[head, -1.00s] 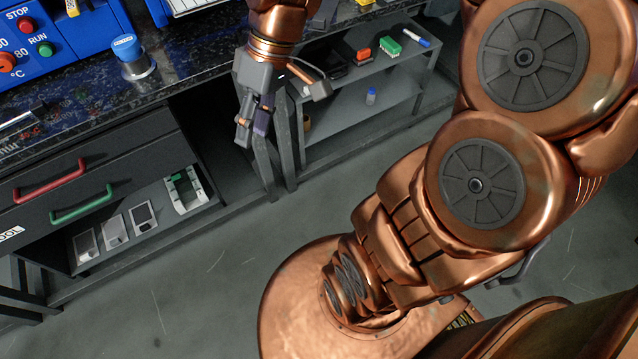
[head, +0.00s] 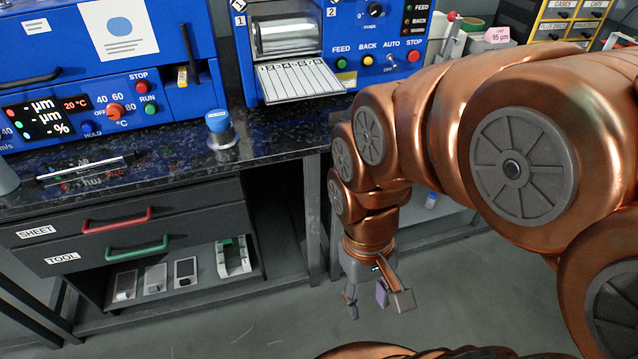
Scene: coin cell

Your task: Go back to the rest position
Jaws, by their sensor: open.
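The dark bench (head: 277,142) carries blue machines and a blue-capped jar (head: 220,129). Below are a drawer with a red handle (head: 117,220), one with a green handle (head: 137,248), and a shelf with small trays (head: 155,279). The floor (head: 240,335) in front looks clear.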

